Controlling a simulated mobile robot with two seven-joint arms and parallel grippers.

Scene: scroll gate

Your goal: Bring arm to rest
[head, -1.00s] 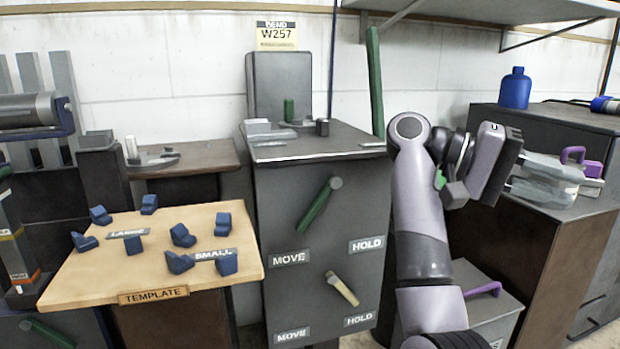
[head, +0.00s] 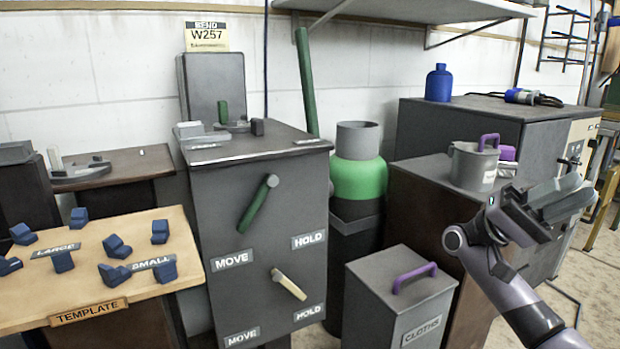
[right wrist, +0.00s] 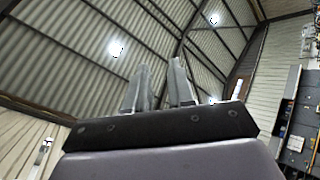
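My right gripper (head: 570,195) is at the right of the head view, raised in front of the dark cabinet and pointing right. In the right wrist view its two grey fingers (right wrist: 160,78) stand apart with nothing between them. They point up toward the roof. My left gripper is not in view.
A machine box (head: 240,200) with a green lever and a pale lever stands at centre. A grey bin with a purple handle (head: 405,300) is on the floor. A grey pot (head: 472,166) stands on a cabinet near my right arm. A template board (head: 100,255) with blue blocks is at left.

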